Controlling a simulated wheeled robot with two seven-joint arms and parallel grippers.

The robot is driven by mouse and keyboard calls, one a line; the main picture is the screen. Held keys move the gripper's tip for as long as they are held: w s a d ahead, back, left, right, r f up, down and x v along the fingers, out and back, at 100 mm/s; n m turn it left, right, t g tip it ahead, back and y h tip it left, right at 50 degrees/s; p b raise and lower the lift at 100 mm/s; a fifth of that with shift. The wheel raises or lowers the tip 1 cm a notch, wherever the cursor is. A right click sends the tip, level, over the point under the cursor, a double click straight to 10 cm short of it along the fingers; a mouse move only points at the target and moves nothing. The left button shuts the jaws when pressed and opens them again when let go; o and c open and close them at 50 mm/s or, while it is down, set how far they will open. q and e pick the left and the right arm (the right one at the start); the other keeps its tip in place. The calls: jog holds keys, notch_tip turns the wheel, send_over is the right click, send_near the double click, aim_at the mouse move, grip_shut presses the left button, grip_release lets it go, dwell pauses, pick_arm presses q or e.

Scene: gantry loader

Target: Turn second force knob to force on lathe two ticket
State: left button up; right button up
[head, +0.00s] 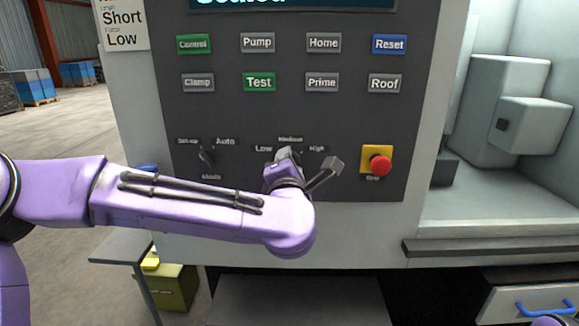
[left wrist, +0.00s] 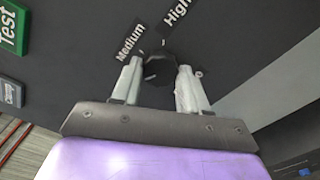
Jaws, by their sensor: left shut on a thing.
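The force knob (left wrist: 160,68) is a dark round knob on the grey control panel, with Low, Medium and High labels (head: 290,140) around it. In the left wrist view it sits between the two pale fingers of my left gripper (left wrist: 160,82), which is shut on it. In the head view my left gripper (head: 287,156) is at the panel and hides most of the knob. Which label the knob points to cannot be told. A white ticket (head: 122,25) at top left reads Short and Low, partly cut off. My right gripper is not in view.
A Set-up/Auto mode knob (head: 207,157) is left of the gripper. A red stop button (head: 380,165) on a yellow plate is to the right. Rows of push buttons (head: 259,82) and a display (head: 290,4) are above. The machine's open bay (head: 500,195) is at right.

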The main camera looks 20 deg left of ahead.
pick_arm(q)
jog(key=o, duration=1.1)
jog(key=shift+c, duration=0.2)
jog(key=b+v, duration=0.2)
jog(key=v, duration=0.8)
jog(key=shift+s, duration=0.3)
